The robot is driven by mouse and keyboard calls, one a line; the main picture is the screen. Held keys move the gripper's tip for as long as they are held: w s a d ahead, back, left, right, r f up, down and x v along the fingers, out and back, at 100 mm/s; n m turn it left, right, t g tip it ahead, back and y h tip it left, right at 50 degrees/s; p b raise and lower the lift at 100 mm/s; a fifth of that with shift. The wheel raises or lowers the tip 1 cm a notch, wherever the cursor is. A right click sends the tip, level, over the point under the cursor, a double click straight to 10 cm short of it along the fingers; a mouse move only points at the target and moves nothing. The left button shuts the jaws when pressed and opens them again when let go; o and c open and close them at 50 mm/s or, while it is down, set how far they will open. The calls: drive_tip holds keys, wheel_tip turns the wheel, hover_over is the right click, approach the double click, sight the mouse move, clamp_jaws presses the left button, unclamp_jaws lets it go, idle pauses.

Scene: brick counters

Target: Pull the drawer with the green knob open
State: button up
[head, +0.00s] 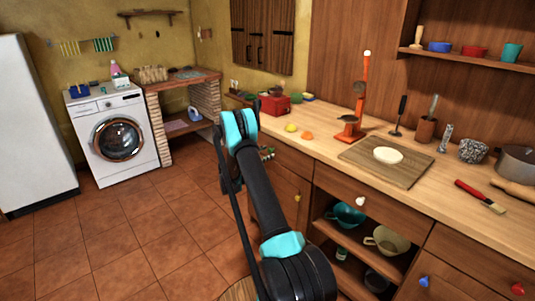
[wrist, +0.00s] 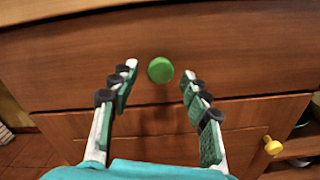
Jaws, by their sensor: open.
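The green knob (wrist: 160,70) sits on the front of a brown wooden drawer (wrist: 235,60) in the wrist view. The drawer looks shut. My gripper (wrist: 159,74) is open and faces the drawer, with one finger on each side of the knob. Gaps show between the knob and both fingers, so it is not gripped. How far the fingertips are from the drawer front is hard to tell. In the head view the drawer front (head: 292,161) shows beside my arm, and the knob cannot be made out there.
Below the drawer is a door with a yellow knob (wrist: 272,145). The tiled floor (head: 130,230) to the left is clear.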

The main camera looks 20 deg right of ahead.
drive_tip(key=shift+w+d, duration=0.2)
drive_tip(key=shift+d, duration=0.45)
drive_tip(key=shift+c, duration=0.6)
clamp_jaws()
